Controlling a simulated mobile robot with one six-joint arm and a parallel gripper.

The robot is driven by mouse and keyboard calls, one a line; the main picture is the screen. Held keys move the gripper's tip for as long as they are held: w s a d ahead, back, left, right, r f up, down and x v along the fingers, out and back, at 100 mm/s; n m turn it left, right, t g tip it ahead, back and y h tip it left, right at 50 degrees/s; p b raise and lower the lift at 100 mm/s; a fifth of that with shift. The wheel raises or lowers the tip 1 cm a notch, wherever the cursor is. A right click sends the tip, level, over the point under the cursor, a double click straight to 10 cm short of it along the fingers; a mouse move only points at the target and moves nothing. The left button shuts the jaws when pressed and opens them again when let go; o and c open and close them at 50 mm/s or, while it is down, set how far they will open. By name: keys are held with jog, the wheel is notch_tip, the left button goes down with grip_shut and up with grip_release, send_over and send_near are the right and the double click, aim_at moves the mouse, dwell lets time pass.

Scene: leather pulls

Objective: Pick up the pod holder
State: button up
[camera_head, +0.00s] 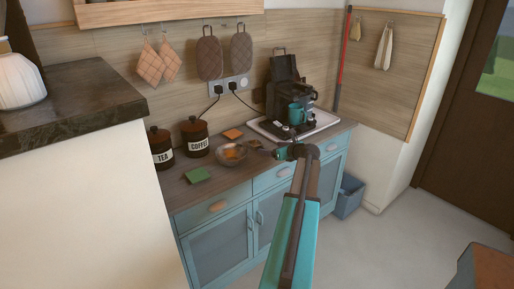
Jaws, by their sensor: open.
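A small dark object (254,144), possibly the pod holder, lies on the counter just right of the glass bowl. It is too small to make out clearly. My gripper (272,152) reaches over the front edge of the counter, pointing left towards this object. It is open, and nothing shows clearly between its fingers. I cannot tell whether it touches the object. The black coffee machine (284,88) stands behind my gripper on a white tray (325,119), with a teal cup (296,113) at its front.
A glass bowl (232,153) with small items is left of my gripper. Blue cabinets (220,245) lie below the counter. A blue bin (349,197) is on the floor.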

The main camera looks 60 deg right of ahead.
aim_at(259, 146)
jog(key=shift+p+x, duration=0.55)
jog(key=shift+x, duration=2.75)
jog(key=shift+w, duration=0.1)
jog(key=shift+p+x, duration=0.6)
jog(key=shift+x, duration=0.4)
jog(key=shift+p+x, duration=0.4)
jog(key=shift+x, duration=1.1)
jog(key=shift+f, duration=0.1)
jog(key=c, duration=1.2)
jog(key=shift+o, duration=0.2)
